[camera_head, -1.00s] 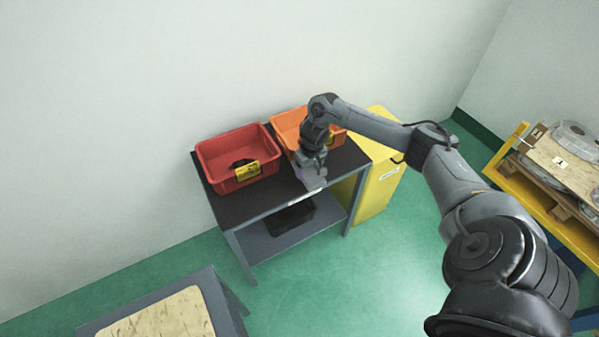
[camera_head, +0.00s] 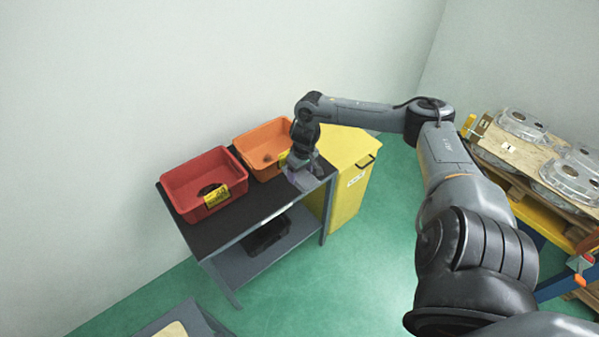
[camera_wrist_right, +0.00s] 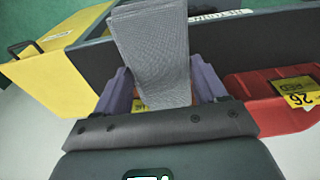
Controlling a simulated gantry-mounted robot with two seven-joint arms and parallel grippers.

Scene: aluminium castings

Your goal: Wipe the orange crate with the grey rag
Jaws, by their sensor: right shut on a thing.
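The orange crate (camera_head: 247,147) stands on the dark table top beside the red crate, with a small brownish part inside. My right gripper (camera_head: 301,180) is over the table's right end, in front of and to the right of the orange crate. The wrist hides the crate's right front corner and part of its yellow label. In the right wrist view the gripper (camera_wrist_right: 165,92) is shut on the grey rag (camera_wrist_right: 155,50), a woven strip that sticks out past the fingers. I cannot tell whether the rag touches anything. My left gripper is not in view.
A yellow bin (camera_head: 345,180) stands right of the table (camera_head: 228,222). A dark box (camera_head: 266,238) lies on the lower shelf. A pallet with castings (camera_head: 530,150) is at the right.

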